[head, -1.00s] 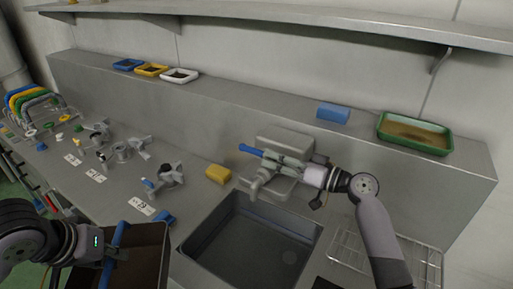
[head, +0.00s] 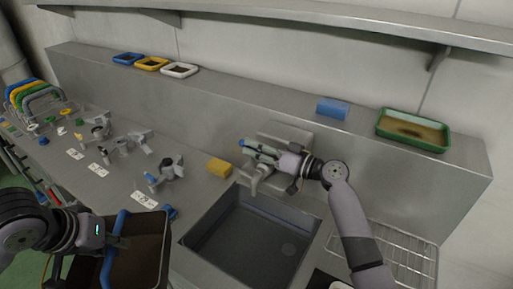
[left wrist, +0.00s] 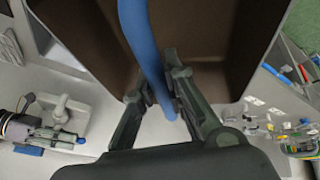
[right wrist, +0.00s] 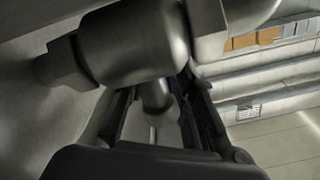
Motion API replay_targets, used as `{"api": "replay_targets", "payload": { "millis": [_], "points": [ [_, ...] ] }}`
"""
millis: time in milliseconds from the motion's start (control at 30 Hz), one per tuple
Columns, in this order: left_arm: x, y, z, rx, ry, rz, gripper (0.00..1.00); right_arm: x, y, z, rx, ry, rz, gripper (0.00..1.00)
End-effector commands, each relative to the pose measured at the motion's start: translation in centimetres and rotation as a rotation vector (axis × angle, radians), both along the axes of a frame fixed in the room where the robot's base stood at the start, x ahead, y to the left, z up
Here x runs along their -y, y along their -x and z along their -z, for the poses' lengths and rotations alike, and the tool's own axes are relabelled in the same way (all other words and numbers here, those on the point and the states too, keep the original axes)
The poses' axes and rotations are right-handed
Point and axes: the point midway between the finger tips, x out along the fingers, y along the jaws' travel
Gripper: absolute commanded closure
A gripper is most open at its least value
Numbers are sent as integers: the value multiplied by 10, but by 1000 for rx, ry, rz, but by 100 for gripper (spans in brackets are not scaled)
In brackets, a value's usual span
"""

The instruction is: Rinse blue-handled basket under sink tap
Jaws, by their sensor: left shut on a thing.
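The basket (head: 155,225), dark brown inside, hangs at the lower left in the head view, left of the sink (head: 193,238). My left gripper (head: 112,240) is shut on its blue handle (head: 119,222); the left wrist view shows the fingers (left wrist: 158,98) around the handle (left wrist: 142,40). The grey tap (head: 258,183) stands at the sink's back edge. My right gripper (head: 262,153) is at the tap, beside a blue lever (head: 243,143). In the right wrist view, its fingers (right wrist: 158,95) stand apart around a metal stem, below a thick metal cylinder (right wrist: 130,42).
A yellow sponge (head: 219,168) lies left of the tap. Metal fittings (head: 170,170) and labels cover the left counter. A wire rack (head: 395,245) is right of the sink. On the ledge are a blue block (head: 333,109), a green tray (head: 440,145) and small trays. The sink basin is empty.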

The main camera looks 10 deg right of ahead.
Motion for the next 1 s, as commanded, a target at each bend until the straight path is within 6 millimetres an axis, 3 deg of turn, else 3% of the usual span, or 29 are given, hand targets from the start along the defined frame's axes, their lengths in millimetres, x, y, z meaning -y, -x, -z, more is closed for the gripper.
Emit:
{"api": "replay_targets", "payload": {
  "millis": [333, 1000],
  "points": [
    [0, 0, -1, 2, 1, 0, 100, 0, 0, 0, 0, 0, 0, 100],
    [0, 0, 4, 2, 1, 0, 100, 1, 0, 2, 2, 1, -4, 100]
  ]
}}
